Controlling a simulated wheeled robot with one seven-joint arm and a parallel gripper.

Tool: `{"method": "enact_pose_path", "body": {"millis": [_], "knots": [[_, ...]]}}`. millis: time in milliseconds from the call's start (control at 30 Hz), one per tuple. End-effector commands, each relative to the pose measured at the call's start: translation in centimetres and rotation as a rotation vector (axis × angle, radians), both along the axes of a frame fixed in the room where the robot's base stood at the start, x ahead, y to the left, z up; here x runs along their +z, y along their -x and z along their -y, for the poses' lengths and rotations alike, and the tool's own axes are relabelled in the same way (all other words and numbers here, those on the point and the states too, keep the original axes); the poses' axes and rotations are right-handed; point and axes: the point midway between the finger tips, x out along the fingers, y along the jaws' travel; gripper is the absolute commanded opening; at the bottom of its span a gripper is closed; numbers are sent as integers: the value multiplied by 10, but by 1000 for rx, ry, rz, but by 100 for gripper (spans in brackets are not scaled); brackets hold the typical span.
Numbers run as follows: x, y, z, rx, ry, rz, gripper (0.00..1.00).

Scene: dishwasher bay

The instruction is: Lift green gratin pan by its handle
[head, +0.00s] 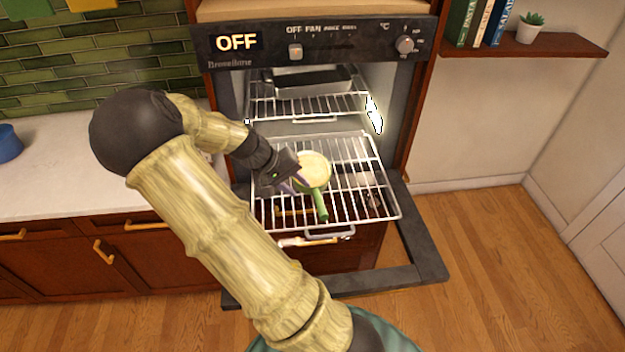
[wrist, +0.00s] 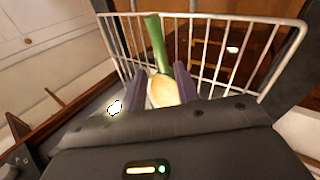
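The green gratin pan (head: 320,205) rests on the pulled-out lower oven rack (head: 362,190). Its contents are pale yellow, and its green handle points toward the front of the rack. In the wrist view the green handle (wrist: 156,42) extends away beyond the fingers, with the pale filling nearer. My gripper (head: 298,185) is at the left side of the pan, close to where the handle meets it. Its purple fingers also show in the wrist view (wrist: 158,70), spread apart with the pan seen between them. They do not close on the handle. Contact with the pan cannot be told.
The oven door (head: 425,255) is folded down below the rack. An upper rack (head: 300,107) holds a dark rectangular tray (head: 300,78). A counter (head: 60,165) lies to the left, and a shelf (head: 560,46) with books and a plant hangs at the right. The floor at right is clear.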

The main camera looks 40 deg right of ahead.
Motion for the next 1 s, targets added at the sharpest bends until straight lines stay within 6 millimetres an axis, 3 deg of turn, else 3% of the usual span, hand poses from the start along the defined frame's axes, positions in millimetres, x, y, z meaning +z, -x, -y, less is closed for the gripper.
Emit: {"method": "enact_pose_path", "body": {"millis": [400,833,1000], "knots": [[-52,14,32,-1,0,-3,31],[-56,16,35,-2,0,-1,31],[-68,23,46,-3,0,-5,31]]}}
